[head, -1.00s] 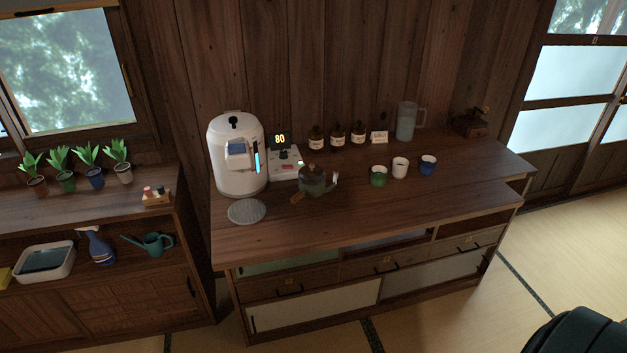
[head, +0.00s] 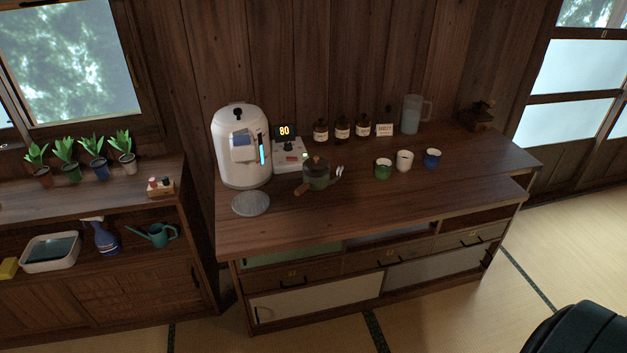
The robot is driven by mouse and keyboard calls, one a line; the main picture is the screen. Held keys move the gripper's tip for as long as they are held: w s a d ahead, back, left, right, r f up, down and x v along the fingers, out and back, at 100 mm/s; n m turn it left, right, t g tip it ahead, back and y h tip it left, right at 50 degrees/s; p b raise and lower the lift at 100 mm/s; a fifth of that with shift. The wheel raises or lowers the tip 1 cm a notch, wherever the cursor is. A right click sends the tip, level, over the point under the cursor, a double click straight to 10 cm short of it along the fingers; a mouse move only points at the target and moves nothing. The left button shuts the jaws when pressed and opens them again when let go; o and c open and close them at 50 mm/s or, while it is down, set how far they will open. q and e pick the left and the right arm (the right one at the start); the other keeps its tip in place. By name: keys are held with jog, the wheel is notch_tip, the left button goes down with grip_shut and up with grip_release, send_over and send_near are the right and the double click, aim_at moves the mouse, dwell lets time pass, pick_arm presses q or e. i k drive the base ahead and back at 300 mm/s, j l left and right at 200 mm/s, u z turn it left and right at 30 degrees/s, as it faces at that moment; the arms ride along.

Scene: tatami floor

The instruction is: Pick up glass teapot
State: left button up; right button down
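The glass teapot (head: 317,177) stands upright on the wooden counter (head: 380,209), in front of the small scale-like device with the lit display. It is dark and see-through, with a brown lid and a wooden handle pointing to the lower left. Its spout side faces right, where a small pale item shows close beside it. Neither of my grippers shows in the head view, so nothing is seen touching the teapot.
A white water boiler (head: 241,146) and a round grey mat (head: 250,203) are left of the teapot. Brown bottles (head: 342,128) stand behind it. Green (head: 383,169), white (head: 404,161) and blue (head: 433,158) cups are to its right. The counter's front strip is clear.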

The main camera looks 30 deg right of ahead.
aim_at(315, 183)
jog(key=z, duration=1.4)
